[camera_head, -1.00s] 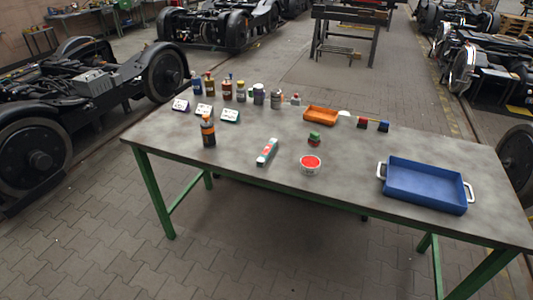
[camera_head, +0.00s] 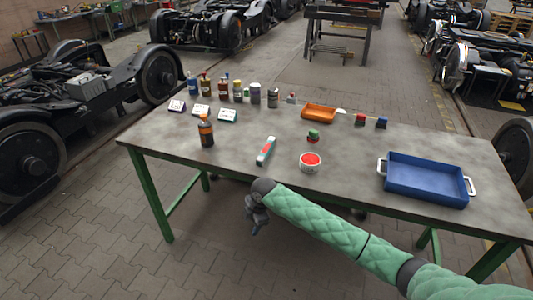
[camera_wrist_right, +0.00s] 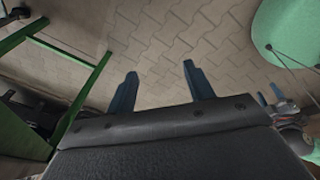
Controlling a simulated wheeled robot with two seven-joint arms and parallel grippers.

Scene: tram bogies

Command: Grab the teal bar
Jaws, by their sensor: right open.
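The teal bar (camera_head: 266,150) lies on the grey table near its front edge, left of a white bowl with red contents. It has a red and white patch on top. My right gripper (camera_head: 256,230) hangs in front of the table's front edge, below and nearer than the bar, apart from it. In the right wrist view its two blue fingers (camera_wrist_right: 161,88) are spread over bare paving, with nothing between them. The bar does not show in the right wrist view. My left gripper is not in view.
The table (camera_head: 220,165) also holds a dark bottle with an orange cap (camera_head: 206,132), the bowl (camera_head: 310,162), a small red-green item (camera_head: 313,137), a blue tray (camera_head: 427,180), an orange tray (camera_head: 319,113) and several bottles at the back. A green table frame (camera_wrist_right: 78,105) shows beside the gripper.

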